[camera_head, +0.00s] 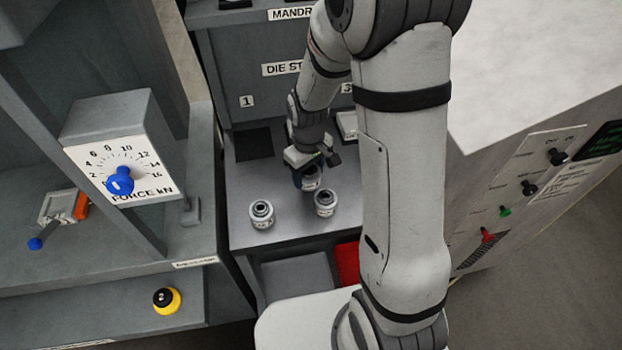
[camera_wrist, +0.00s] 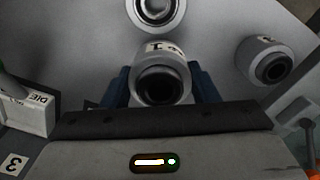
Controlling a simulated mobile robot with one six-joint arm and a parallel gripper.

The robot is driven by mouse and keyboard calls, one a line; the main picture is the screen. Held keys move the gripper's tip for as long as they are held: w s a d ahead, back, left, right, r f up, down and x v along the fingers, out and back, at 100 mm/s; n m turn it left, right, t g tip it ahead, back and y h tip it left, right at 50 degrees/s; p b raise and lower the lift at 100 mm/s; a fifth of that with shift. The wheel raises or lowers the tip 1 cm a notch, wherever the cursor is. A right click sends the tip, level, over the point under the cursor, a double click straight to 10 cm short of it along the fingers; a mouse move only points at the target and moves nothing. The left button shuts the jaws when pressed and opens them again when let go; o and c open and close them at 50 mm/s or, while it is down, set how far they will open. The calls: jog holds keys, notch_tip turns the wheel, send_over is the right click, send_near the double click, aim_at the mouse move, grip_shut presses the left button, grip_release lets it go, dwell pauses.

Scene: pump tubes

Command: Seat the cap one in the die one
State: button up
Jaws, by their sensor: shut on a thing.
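My gripper (camera_head: 308,174) is low over the grey bench and shut on a pale metal cylinder with a dark bore, taken as cap one (camera_head: 312,183). In the wrist view, cap one (camera_wrist: 164,57) sits between the blue fingers of my gripper (camera_wrist: 163,88); its label seems to read 1. I cannot tell whether it touches the bench. Die one cannot be told for sure. A small pale block with an orange part (camera_head: 60,207) sits on the machine bed at left, beside a blue-knobbed lever.
Two similar cylinders stand on the bench (camera_head: 240,180), one front left (camera_head: 262,214) and one right (camera_head: 325,203). The die stand has a bare dark pad (camera_head: 253,143) below number 1 and a pale block (camera_head: 347,125) below number 3. A machine post and the force dial (camera_head: 120,180) rise at left.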

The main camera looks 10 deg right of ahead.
aim_at(309, 184)
jog(key=shift+s+f, duration=0.1)
jog(key=shift+f, duration=2)
jog(key=shift+f, duration=0.1)
jog(key=o, duration=0.8)
jog(key=shift+f, duration=0.1)
jog(key=o, duration=0.5)
